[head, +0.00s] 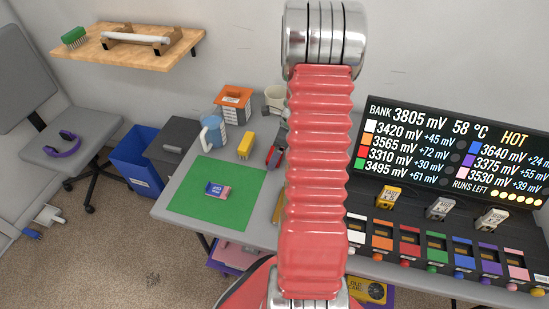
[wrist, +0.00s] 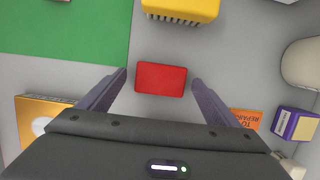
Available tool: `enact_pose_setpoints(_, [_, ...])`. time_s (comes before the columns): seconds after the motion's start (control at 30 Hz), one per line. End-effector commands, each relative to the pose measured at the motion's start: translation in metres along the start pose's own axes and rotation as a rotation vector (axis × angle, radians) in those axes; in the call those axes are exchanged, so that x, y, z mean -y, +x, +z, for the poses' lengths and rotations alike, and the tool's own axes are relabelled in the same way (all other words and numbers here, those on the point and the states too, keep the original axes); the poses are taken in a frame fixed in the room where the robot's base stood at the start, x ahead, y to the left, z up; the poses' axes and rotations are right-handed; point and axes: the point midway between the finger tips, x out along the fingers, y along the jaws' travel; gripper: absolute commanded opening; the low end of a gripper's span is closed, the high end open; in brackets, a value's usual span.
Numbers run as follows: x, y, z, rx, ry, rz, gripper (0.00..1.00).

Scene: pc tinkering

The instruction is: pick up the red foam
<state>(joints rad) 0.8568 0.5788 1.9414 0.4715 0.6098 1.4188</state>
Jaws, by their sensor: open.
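The red foam (wrist: 161,79) is a small red block lying flat on the grey table in the wrist view. My gripper (wrist: 160,80) is open, with one dark finger to the left of the red foam and one to the right. There is a gap between each finger and the block, and how high the fingers are above the table is hard to tell. In the head view my red arm covers the middle of the table, and I cannot make out the red foam there.
A yellow block with bristles (wrist: 182,9) lies just beyond the foam. A green mat (wrist: 62,32) is at upper left and an orange-yellow box (wrist: 40,115) at lower left. A purple box (wrist: 295,124) and an orange label (wrist: 246,119) are at right. A battery bank (head: 440,210) stands right.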

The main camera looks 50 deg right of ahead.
Motion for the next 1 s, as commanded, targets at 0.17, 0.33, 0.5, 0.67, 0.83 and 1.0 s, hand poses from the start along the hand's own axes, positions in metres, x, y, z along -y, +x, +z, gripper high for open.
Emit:
enact_pose_setpoints(0.17, [0.0000,-0.0001,0.0001,0.000,0.000,0.000,0.83])
enact_pose_setpoints(0.33, [0.0000,-0.0001,0.0001,0.000,0.000,0.000,0.71])
enact_pose_setpoints(0.5, [0.0000,-0.0001,0.0001,0.000,0.000,0.000,0.59])
enact_pose_setpoints(0.67, [-0.0001,-0.0001,0.0000,0.000,0.000,0.000,0.48])
enact_pose_setpoints(0.83, [0.0000,-0.0001,0.0000,0.000,0.000,0.000,0.41])
enact_pose_setpoints(1.0, [0.0001,-0.0006,0.0001,0.000,0.000,0.000,0.40])
